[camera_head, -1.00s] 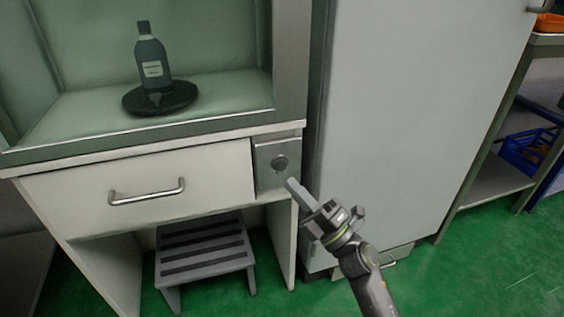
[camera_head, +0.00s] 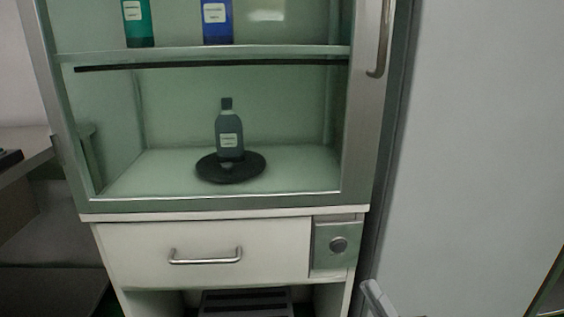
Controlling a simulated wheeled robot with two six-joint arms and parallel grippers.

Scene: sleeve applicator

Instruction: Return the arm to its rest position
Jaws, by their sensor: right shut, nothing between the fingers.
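My right gripper (camera_head: 377,297) shows only in part at the bottom edge, right of the cabinet's lower corner. Its fingers are together with nothing between them, and the rest of it is cut off by the frame. Close to it, up and to the left, is a round knob (camera_head: 338,245) on a grey panel. A gap shows between gripper and knob. My left gripper is not in view.
A dark bottle (camera_head: 229,140) stands upright on a black round plate (camera_head: 231,175) inside the cabinet. A green bottle (camera_head: 138,25) and a blue bottle (camera_head: 217,24) stand on the shelf above. A drawer handle (camera_head: 205,258) and step stool (camera_head: 245,302) are below.

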